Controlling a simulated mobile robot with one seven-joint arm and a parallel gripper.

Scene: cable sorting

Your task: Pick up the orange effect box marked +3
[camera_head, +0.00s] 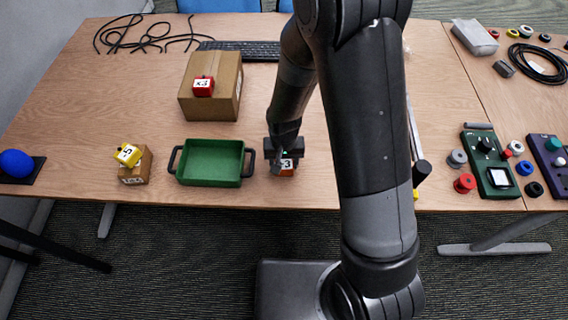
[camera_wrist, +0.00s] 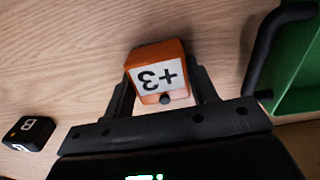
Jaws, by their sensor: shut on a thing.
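The orange effect box (camera_wrist: 158,54) has a white face marked +3, which shows upside down in the wrist view. It also shows in the head view (camera_head: 286,171), just right of the green tray. My gripper (camera_wrist: 163,90) has one finger on each side of the box and is shut on it. In the head view my gripper (camera_head: 284,158) is above the box and hides its upper part. I cannot tell whether the box touches the table.
The green tray (camera_head: 247,181) stands close on the left, its handle near my gripper. Cardboard boxes carry a red block (camera_head: 203,86) and a yellow block (camera_head: 128,155). A black block (camera_wrist: 29,133) lies near my gripper. Button panels (camera_head: 491,163) stand at the right.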

